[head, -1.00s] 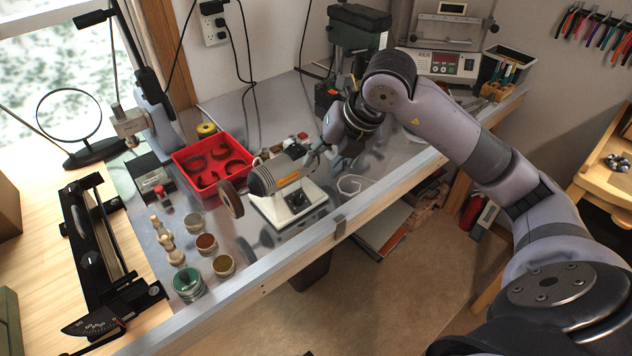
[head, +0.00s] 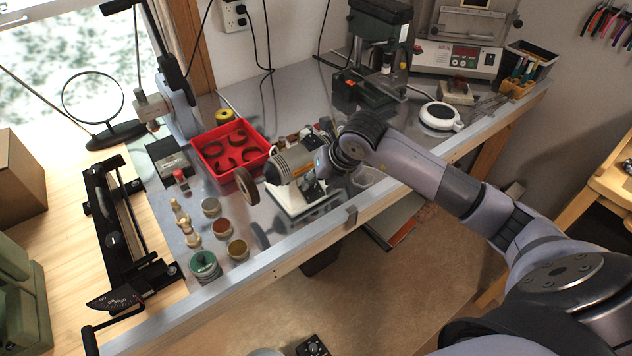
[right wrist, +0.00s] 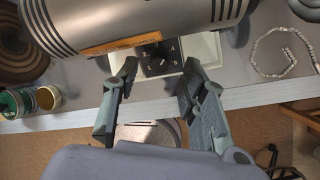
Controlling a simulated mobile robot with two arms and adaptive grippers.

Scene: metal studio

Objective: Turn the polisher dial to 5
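The polisher (head: 292,165) is a grey motor with an orange label and a brown wheel at its left end, standing on a white base near the bench's front edge. In the right wrist view its grey body (right wrist: 150,20) crosses the top. Below it is the black square dial plate (right wrist: 158,60) with white numerals; 2, 4 and 5 are readable. The knob's pointer direction is too small to tell. My right gripper (head: 318,180) is at the front of the polisher base. In the right wrist view it (right wrist: 160,70) is open, fingertips either side of the dial plate, holding nothing.
A red tray (head: 212,150) stands behind the polisher, and several small jars (head: 205,264) stand to its left. A white round device (head: 438,116) sits further right. The bench's front edge (head: 300,250) runs close by.

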